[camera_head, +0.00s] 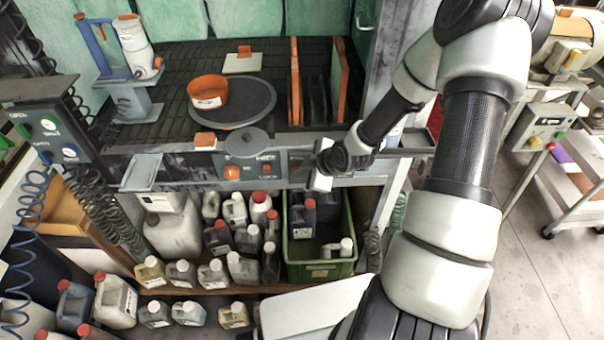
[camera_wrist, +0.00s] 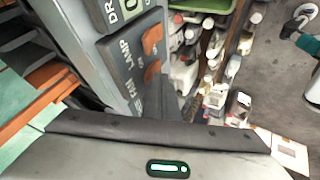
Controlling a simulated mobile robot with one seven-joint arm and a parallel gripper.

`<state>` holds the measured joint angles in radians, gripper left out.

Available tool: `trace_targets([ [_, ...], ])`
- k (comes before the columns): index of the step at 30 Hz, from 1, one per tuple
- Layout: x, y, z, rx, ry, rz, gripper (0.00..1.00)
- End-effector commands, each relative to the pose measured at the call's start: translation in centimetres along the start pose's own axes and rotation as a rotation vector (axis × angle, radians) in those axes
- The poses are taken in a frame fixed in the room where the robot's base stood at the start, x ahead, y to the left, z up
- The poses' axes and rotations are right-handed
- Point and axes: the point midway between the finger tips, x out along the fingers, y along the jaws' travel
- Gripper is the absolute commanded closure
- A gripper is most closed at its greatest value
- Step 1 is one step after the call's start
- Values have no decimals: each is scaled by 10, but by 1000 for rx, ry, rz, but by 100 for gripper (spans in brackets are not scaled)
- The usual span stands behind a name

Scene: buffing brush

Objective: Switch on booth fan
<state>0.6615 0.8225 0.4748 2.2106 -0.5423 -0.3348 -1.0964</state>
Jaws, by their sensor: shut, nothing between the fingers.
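The booth's front control panel (camera_head: 250,168) has an orange round knob and a small orange switch in the head view. In the wrist view, a dark switch plate (camera_wrist: 125,65) carries two orange rocker switches: an upper one (camera_wrist: 152,38) beside the word LAMP and a lower one (camera_wrist: 152,71) beside lettering that I can only partly read. My gripper (camera_head: 309,165) is at the panel's right part and hides some of it. Its dark fingers (camera_wrist: 166,96) are shut and empty, close to the lower rocker. I cannot tell whether they touch it, or which way either rocker is set.
Above the panel, the booth's dark slatted bed holds an orange bowl (camera_head: 208,91) on a round turntable (camera_head: 258,106). Below, a shelf holds several bottles and a green crate (camera_head: 318,268). A panel with green and blue buttons (camera_head: 55,135) stands at left.

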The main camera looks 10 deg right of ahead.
Motion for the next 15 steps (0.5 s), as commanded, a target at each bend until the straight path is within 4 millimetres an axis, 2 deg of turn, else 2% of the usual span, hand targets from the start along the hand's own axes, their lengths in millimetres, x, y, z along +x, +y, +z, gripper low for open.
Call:
trace_targets([
  [2, 2, 11, -2, -4, 1, 5, 100],
  [15, -5, 14, -6, -3, 2, 8, 100],
])
